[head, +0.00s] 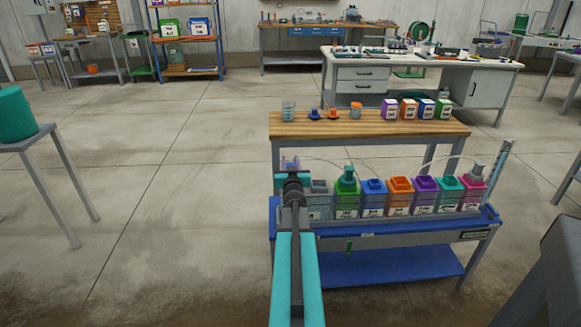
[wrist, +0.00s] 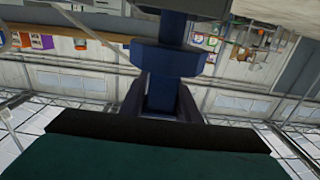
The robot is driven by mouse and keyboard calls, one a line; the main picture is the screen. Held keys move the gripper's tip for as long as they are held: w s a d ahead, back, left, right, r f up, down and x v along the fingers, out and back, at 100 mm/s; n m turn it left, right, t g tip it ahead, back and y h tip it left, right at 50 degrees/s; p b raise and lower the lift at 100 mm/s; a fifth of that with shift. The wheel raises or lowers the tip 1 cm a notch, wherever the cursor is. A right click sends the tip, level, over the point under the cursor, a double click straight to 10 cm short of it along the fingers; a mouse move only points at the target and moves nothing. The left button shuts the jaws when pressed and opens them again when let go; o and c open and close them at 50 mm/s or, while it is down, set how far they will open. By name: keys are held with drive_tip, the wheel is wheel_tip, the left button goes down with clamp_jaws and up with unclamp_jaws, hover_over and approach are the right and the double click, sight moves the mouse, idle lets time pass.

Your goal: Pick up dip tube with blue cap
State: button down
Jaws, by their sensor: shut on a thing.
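In the wrist view my gripper (wrist: 161,92) has its two dark fingers closed on the blue cap (wrist: 166,60), which has a wide flange and a narrower stem between the fingers. The tube belonging to this cap is not clearly visible. In the head view my teal and grey arm (head: 296,270) reaches forward to the left end of the blue skid. My wrist there hides the fingers and the held part, so I cannot tell its height above the skid.
A row of coloured tanks, including a blue tank (head: 372,199) and a green-capped tank (head: 346,195), stands on the blue skid (head: 400,241) right of my wrist. Behind is a wooden bench (head: 440,128) with small boxes, a beaker and caps. Open floor (head: 150,180) lies left.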

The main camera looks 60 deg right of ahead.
wheel_tip(320, 180, up, 8)
drive_tip(key=p, duration=0.2)
drive_tip(key=shift+f, duration=0.1)
idle(0.7)
drive_tip(key=shift+r+p, duration=0.75)
drive_tip(key=shift+p, duration=0.15)
